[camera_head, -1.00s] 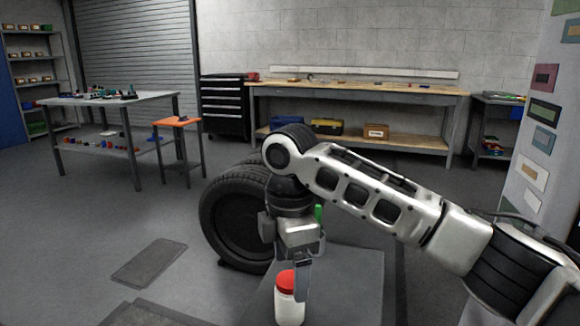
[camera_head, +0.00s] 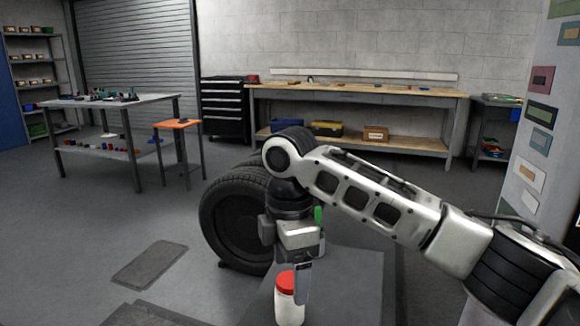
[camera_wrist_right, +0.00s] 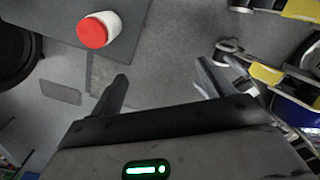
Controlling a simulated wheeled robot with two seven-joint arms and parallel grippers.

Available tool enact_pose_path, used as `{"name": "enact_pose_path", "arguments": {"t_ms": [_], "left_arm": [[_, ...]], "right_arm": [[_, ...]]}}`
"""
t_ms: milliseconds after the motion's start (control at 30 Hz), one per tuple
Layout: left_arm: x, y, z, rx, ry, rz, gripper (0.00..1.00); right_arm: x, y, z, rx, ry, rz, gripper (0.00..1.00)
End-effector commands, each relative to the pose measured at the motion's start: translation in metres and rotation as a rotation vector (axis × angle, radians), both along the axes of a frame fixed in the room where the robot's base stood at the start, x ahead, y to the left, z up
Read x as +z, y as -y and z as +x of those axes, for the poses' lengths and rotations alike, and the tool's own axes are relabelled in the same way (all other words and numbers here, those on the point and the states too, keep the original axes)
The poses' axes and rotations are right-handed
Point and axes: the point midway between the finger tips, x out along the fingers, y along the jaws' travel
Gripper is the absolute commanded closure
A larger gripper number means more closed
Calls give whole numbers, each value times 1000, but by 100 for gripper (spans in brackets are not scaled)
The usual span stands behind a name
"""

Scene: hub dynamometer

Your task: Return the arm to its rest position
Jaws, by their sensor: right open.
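My right arm comes in from the right and bends down at its elbow. Its gripper (camera_head: 302,280) points down just behind the jar in the head view. In the right wrist view the two fingers of this gripper (camera_wrist_right: 163,72) are spread apart with nothing between them. A white jar (camera_head: 289,308) with a red lid stands on a grey surface (camera_head: 350,290). The jar also shows in the right wrist view (camera_wrist_right: 112,22), beyond the fingertips and apart from them. My left gripper is not in view.
Black tires (camera_head: 222,222) stand behind and left of the gripper. A wooden workbench (camera_head: 360,90) runs along the back wall. A grey table (camera_head: 110,101) and an orange-topped stool (camera_head: 177,124) stand at the left. The floor between is mostly clear.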

Motion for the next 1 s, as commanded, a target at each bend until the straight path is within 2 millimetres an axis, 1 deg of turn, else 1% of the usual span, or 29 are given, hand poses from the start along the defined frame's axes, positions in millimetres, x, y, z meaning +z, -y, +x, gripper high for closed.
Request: {"name": "enact_pose_path", "arguments": {"t_ms": [33, 200, 233, 300, 567, 667, 800, 900, 967, 1000], "left_arm": [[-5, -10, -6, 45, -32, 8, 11], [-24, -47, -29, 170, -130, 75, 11], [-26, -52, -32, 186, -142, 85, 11], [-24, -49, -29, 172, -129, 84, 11], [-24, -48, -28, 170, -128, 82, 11], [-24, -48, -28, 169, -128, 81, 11], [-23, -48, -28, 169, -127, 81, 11], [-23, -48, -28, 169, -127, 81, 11], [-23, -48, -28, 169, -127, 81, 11], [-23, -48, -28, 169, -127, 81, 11]], "right_arm": [[0, 0, 0, 0, 0, 0, 20], [0, 0, 0, 0, 0, 0, 20], [-3, -1, -1, -1, -3, 4, 20], [-24, -11, -6, -15, -8, 61, 20], [-83, -46, -27, -112, -13, 276, 20], [-106, -60, -39, -181, -18, 386, 20], [-138, -77, -60, -347, -26, 585, 20], [-158, -79, -74, -519, -25, 737, 20], [-167, -74, -81, -631, -16, 819, 20], [-173, -69, -85, -709, -6, 867, 20]]}}
